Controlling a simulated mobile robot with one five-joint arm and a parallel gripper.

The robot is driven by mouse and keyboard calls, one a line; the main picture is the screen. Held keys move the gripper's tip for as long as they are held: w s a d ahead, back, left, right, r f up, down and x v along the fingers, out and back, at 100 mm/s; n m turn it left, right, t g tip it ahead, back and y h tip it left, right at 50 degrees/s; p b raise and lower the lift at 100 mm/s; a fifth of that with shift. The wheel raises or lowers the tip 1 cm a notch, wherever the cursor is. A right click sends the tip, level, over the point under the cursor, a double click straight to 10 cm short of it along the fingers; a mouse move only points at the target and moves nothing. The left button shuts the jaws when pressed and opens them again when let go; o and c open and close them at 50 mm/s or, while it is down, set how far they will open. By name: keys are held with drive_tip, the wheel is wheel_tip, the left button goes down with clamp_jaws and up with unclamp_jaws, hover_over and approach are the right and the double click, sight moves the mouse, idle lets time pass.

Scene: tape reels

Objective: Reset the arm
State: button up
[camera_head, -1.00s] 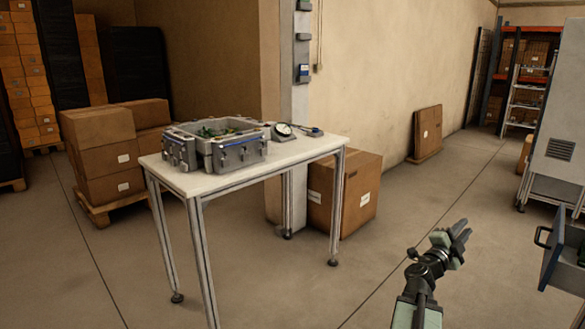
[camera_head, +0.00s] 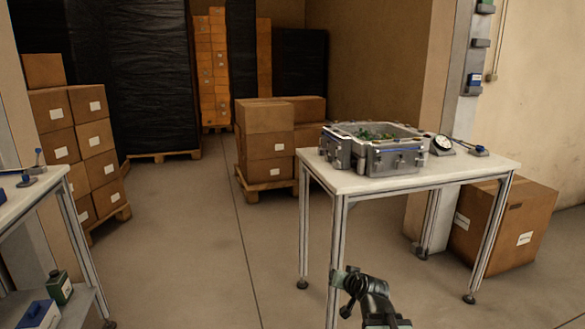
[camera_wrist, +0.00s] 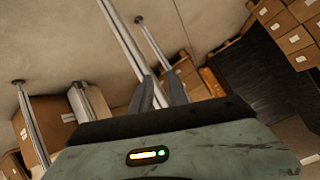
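My gripper (camera_head: 345,277) shows low in the head view, in front of the near legs of a white-topped table (camera_head: 345,184). It is empty. In the wrist view its two dark fingers (camera_wrist: 161,84) stand apart with a gap between them, and metal table legs and the floor show beyond. My arm is folded low at the bottom edge of the head view, and most of it is out of frame.
Cardboard boxes (camera_head: 265,145) stand on a pallet behind. Another table (camera_head: 22,195) is at left. Floor between the tables is clear.

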drive_tip(key=s+a+f+n+g, duration=0.1)
drive_tip(key=s+a+f+g, duration=0.2)
drive_tip(key=s+f, duration=0.15)
drive_tip(key=s+d+f+n+g+h, duration=0.1)
drive_tip(key=s+d+f+g, duration=0.2)
drive_tip(key=s, duration=0.4)
drive_tip(key=s+d+f+g+h, duration=0.1)
drive_tip(key=s+f+g, duration=0.3)
drive_tip(key=s, duration=0.2)
wheel_tip(320, 180, up, 34)
drive_tip(key=s+g+p, duration=0.1)
drive_tip(key=s+p, duration=0.1)
drive_tip(key=p, duration=3.1)
drive_tip(key=shift+p, duration=0.35)
drive_tip(key=shift+d, duration=0.1)
